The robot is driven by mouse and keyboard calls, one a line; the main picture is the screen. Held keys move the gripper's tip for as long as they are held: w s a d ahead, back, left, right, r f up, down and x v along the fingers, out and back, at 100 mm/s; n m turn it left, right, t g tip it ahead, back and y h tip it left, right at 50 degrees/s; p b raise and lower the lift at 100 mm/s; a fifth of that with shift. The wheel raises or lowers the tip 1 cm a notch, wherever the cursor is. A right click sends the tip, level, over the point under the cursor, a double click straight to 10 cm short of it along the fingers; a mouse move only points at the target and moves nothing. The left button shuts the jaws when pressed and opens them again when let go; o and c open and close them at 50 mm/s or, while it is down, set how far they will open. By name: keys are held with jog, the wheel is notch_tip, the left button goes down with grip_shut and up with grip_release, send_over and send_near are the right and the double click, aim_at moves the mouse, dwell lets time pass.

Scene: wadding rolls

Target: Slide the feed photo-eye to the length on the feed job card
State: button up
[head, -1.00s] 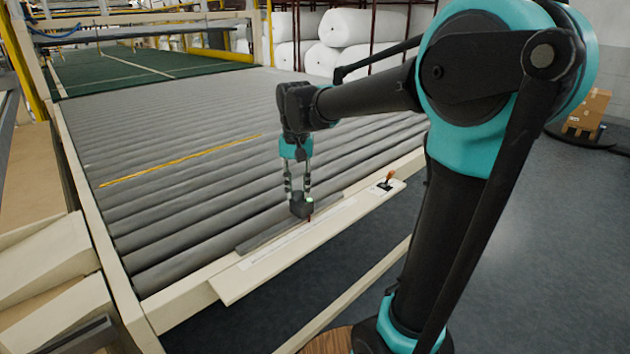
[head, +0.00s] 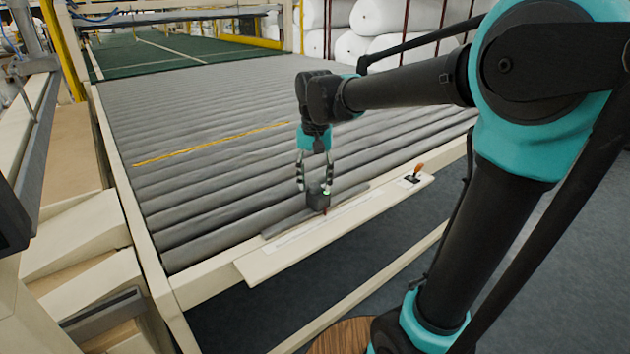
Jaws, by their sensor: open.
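The feed photo-eye is a small dark block (head: 318,200) with a green light on top and a red pointer at its front. It sits on a dark grey rail (head: 290,222) along the front of the roller bed. A pale scale strip (head: 345,215) runs beside the rail on a cream ledge (head: 270,264). My gripper (head: 315,186) points down over the block, its two fingers open, with their tips at the block's top. Whether they touch it is too small to tell. I cannot read the scale. No readable job card shows.
A small black plate with an orange-tipped lever (head: 415,176) stands at the ledge's right end. The roller bed (head: 210,150) with a yellow line (head: 210,145) lies behind. Cream panels (head: 75,240) are at left.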

aim_at(315, 185)
notch_tip(315, 185, up, 12)
dwell(0.6)
jog(key=shift+s, duration=0.1)
